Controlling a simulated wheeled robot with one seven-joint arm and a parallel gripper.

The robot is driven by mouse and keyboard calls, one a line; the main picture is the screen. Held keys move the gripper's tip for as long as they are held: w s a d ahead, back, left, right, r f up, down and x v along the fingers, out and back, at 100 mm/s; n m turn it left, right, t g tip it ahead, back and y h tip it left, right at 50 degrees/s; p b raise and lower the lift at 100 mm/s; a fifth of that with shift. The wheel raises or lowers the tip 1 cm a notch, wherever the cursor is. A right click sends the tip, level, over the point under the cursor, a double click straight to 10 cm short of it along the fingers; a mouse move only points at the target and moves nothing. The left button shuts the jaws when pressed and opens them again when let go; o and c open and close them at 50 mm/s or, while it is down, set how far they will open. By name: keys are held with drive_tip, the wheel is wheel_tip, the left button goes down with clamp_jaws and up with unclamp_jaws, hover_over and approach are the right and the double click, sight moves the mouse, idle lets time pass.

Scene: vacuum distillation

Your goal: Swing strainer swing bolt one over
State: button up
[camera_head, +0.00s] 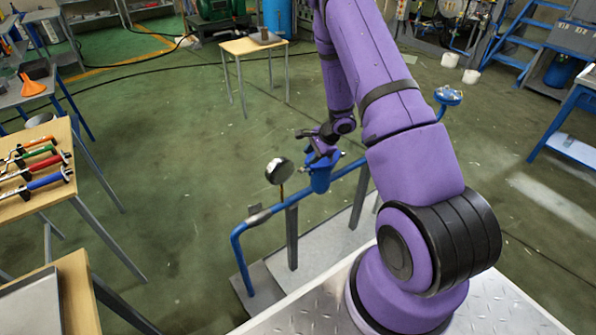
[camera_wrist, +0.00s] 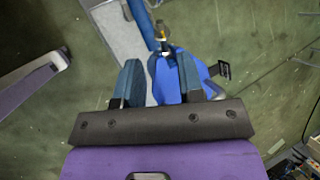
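The blue strainer (camera_head: 319,178) sits in the blue pipe run in the middle of the floor. In the wrist view its blue body (camera_wrist: 165,82) lies beyond and partly between my fingers, with a small brass-coloured fitting (camera_wrist: 162,34) past it. My gripper (camera_head: 318,150) is at the top of the strainer in the head view. In the wrist view my gripper (camera_wrist: 158,78) has its two fingers apart, with nothing clearly held. I cannot tell whether a finger touches the strainer. Swing bolt one cannot be made out; the gripper and fingers cover part of the strainer's top.
A round gauge (camera_head: 279,171) stands on the pipe (camera_head: 247,225) just left of the strainer. A blue handwheel valve (camera_head: 447,96) is at the right. A wooden table (camera_head: 30,203) with several coloured tools is at the far left. Floor left of the pipe is clear.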

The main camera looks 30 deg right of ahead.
sight(299, 170)
drive_tip(key=x, duration=1)
drive_tip(key=shift+a+f, duration=0.1)
clamp_jaws()
